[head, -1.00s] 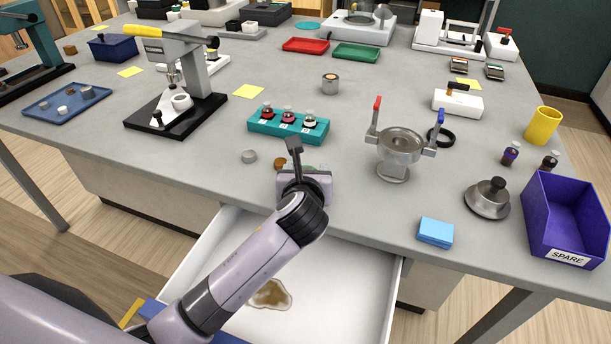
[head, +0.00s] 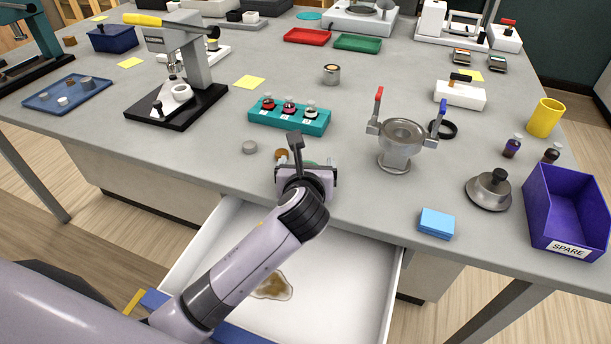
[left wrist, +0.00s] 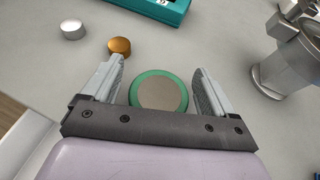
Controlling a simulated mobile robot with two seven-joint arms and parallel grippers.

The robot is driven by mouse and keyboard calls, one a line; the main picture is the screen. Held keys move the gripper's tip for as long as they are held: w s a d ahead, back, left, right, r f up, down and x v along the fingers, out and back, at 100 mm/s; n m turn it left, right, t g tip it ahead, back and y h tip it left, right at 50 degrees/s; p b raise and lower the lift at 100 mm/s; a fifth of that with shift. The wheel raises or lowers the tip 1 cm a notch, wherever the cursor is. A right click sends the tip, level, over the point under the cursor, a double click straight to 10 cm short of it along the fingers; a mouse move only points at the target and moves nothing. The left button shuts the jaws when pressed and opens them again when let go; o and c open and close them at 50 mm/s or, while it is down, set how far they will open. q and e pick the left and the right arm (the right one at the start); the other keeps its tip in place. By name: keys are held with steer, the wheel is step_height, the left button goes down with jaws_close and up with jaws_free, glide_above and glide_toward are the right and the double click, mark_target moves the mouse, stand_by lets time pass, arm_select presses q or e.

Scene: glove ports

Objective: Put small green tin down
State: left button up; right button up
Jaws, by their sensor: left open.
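The small green tin (left wrist: 160,91), round with a green rim and a grey top, stands on the grey bench between the fingers of my left gripper (left wrist: 160,88). The fingers are open, with a gap on each side of the tin. In the head view my left gripper (head: 306,172) is over the bench's front edge area, and its wrist hides most of the tin. My right gripper is in neither view.
An orange-brown disc (left wrist: 119,46) sits close by the left finger, and a grey disc (left wrist: 73,29) lies further left. A teal vial rack (head: 288,116) stands behind, a metal funnel-like vessel (head: 401,146) to the right. An open white drawer (head: 330,290) is below.

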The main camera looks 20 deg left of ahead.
arm_select(q)
steer(key=v, duration=1.1)
steer(key=shift+s+p, duration=0.25)
steer(key=shift+p, duration=0.15)
steer(key=shift+r, duration=0.1)
